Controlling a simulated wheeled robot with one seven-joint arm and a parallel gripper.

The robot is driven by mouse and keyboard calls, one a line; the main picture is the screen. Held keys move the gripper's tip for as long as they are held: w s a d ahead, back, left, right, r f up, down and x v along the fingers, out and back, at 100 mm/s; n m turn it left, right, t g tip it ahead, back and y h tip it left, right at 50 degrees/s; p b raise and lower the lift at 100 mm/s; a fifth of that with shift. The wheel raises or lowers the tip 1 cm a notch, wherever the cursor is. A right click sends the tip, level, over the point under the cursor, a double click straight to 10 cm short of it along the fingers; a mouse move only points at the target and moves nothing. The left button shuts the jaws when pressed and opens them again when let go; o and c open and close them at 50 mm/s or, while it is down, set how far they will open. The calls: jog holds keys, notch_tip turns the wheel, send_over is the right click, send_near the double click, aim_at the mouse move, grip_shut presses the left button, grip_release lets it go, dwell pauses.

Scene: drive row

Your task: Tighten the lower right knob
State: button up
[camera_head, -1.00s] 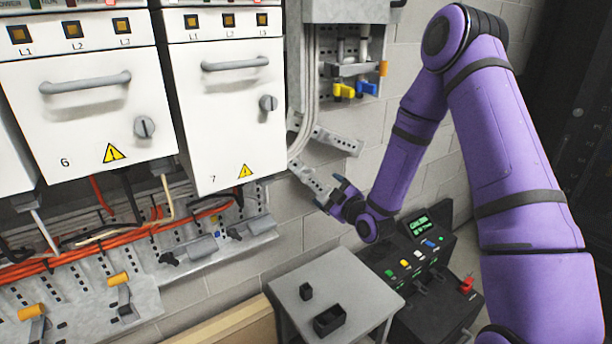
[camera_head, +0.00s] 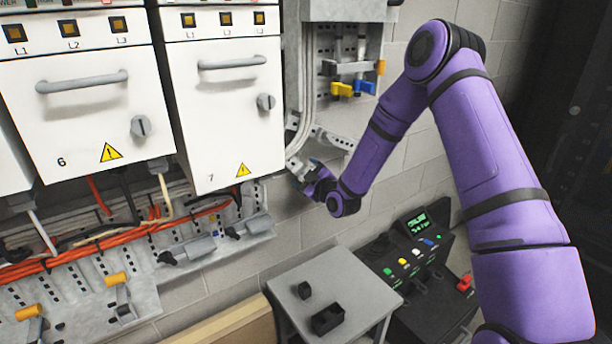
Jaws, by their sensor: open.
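Two grey round knobs show on the white panels: one on panel 6 (camera_head: 140,127) and one on the right side of panel 7 (camera_head: 265,102). Each has a slot or bar across its face. My gripper (camera_head: 297,170) is open, below and to the right of the panel 7 knob and apart from it. It is beside the lower right corner of panel 7, in front of a perforated metal strip. Its fingers are small and partly hard to tell from the strip behind. I see nothing between them.
Panel 7 has a grey handle (camera_head: 232,62) above its knob. Orange cables (camera_head: 100,243) run below the panels. A grey side table (camera_head: 365,280) with two black boxes stands below, beside a black control console (camera_head: 415,265). A yellow and blue lever pair (camera_head: 352,88) sits right of panel 7.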

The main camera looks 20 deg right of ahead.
jog(key=c, duration=0.9)
jog(key=m, duration=0.4)
jog(key=shift+d+m, duration=0.15)
jog(key=shift+m, duration=0.25)
jog(key=m, duration=0.4)
jog(key=shift+d, duration=0.1)
jog(key=m, duration=0.5)
jog(key=shift+w+d, duration=0.1)
jog(key=shift+m, duration=2)
